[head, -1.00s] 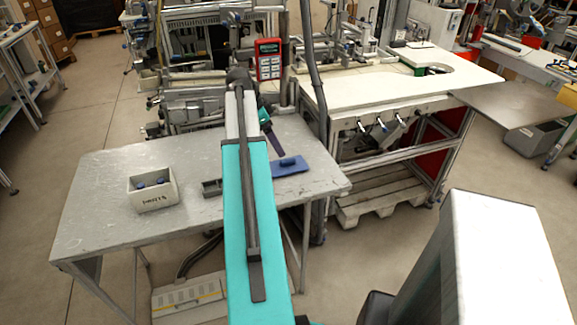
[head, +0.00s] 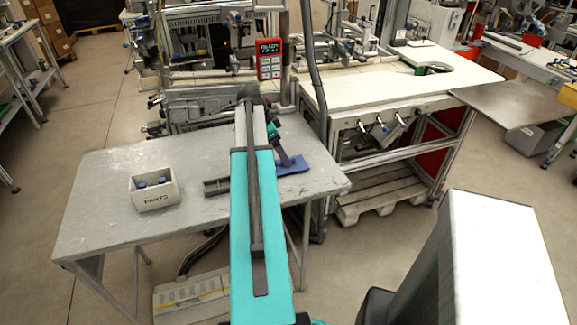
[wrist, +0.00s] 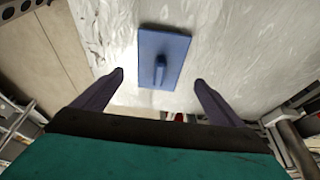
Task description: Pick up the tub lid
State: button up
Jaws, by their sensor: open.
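The tub lid is a flat blue rectangle (wrist: 176,45) with a raised grip in its middle. In the wrist view it lies on the grey table, ahead of and between my fingers. In the head view the lid (head: 298,168) lies near the table's right side, partly hidden behind my gripper. My gripper (wrist: 160,76) is open and empty, its two dark fingers spread wide apart. In the head view my gripper (head: 286,160) points down at the lid; whether it touches cannot be told there.
A pale box marked PARTS (head: 153,198) with blue items inside stands on the left of the grey table (head: 100,215). A dark grey tray-like piece (head: 214,187) lies beside my arm. A red handheld device (head: 270,59) is behind the table.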

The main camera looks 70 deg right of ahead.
jog(key=shift+p+x, duration=0.85)
jog(key=shift+x, duration=1.8)
jog(key=shift+r, duration=0.1)
jog(key=c, duration=1.1)
jog(key=shift+r, duration=0.15)
